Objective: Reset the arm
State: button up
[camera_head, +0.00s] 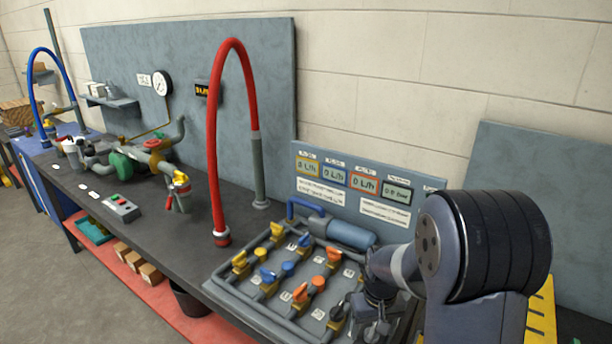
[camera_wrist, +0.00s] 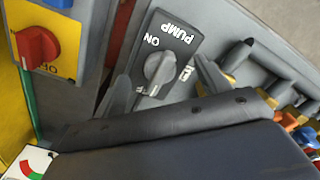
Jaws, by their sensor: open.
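My gripper (camera_head: 368,318) is at the right end of the valve board in the head view, low over the bench, with my arm reaching in from the right. In the wrist view my gripper (camera_wrist: 163,80) is open. Its two dark fingers stand apart on either side of a grey rotary knob (camera_wrist: 160,68) on a dark plate marked PUMP and ON. Nothing is held between the fingers. I cannot tell whether a finger touches the knob. The spot under my gripper is partly hidden by my arm in the head view.
The valve board (camera_head: 250,302) carries pipes and several yellow, blue and orange handles. A display panel (camera_head: 365,190) stands behind it. A tall red hose (camera_head: 212,130) arches up to the left. In the wrist view a red knob (camera_wrist: 37,46) sits on a yellow plate.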

jog(key=m+p, duration=0.1)
jog(key=m, duration=0.2)
jog(key=shift+m, duration=0.4)
jog(key=m+p, duration=0.1)
jog(key=m, duration=0.3)
jog(key=shift+m+p, duration=0.3)
jog(key=shift+p, duration=0.05)
jog(key=shift+w+r, duration=0.1)
jog(key=shift+r, duration=1.2)
